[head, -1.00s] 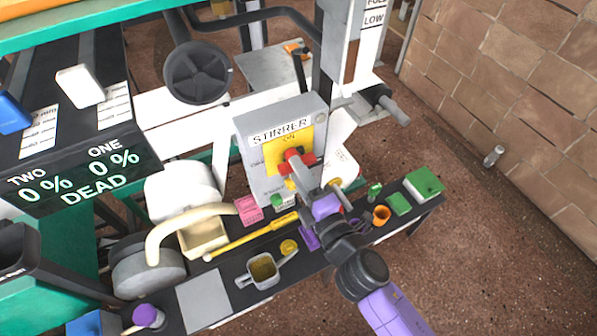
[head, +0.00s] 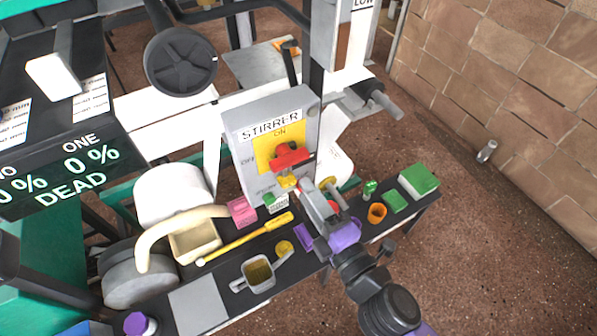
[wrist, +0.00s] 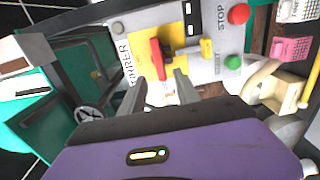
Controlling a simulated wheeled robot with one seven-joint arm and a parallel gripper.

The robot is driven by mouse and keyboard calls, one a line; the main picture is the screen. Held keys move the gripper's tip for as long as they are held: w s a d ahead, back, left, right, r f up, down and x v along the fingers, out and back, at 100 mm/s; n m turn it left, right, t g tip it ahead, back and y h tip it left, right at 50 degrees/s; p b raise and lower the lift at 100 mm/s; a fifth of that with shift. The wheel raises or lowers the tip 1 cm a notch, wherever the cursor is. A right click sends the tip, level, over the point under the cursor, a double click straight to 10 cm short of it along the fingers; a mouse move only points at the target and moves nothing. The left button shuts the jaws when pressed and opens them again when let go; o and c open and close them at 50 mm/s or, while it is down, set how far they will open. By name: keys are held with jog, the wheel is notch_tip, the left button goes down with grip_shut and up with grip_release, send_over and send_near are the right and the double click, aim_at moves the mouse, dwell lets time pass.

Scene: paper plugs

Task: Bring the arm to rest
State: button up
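My gripper (head: 316,188) is in front of the grey STIRRER box (head: 243,128), just below and to the right of its red switch handle (head: 290,154). In the wrist view its two fingers (wrist: 160,80) are spread apart with nothing held between them. The red handle (wrist: 157,60) lies beyond the fingertips and appears clear of them. The box's yellow plate (wrist: 170,20), red stop button (wrist: 239,13) and green button (wrist: 233,62) also show there. My arm reaches in from the lower right of the head view.
Below the box, a dark bench carries a pink block (head: 241,211), a yellow rod (head: 245,238), a grey cup (head: 255,275), an orange ring (head: 377,213) and green blocks (head: 419,180). A black handwheel (head: 181,61) stands at upper left. Open floor (head: 500,240) lies to the right.

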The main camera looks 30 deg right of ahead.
jog(key=s+d+r+m+g, duration=0.1)
jog(key=s+m+g, duration=0.2)
jog(key=s+m, duration=1.5)
jog(key=f+v, duration=0.1)
jog(key=v, duration=0.6)
jog(key=shift+s+f, duration=0.15)
jog(key=shift+f, duration=0.05)
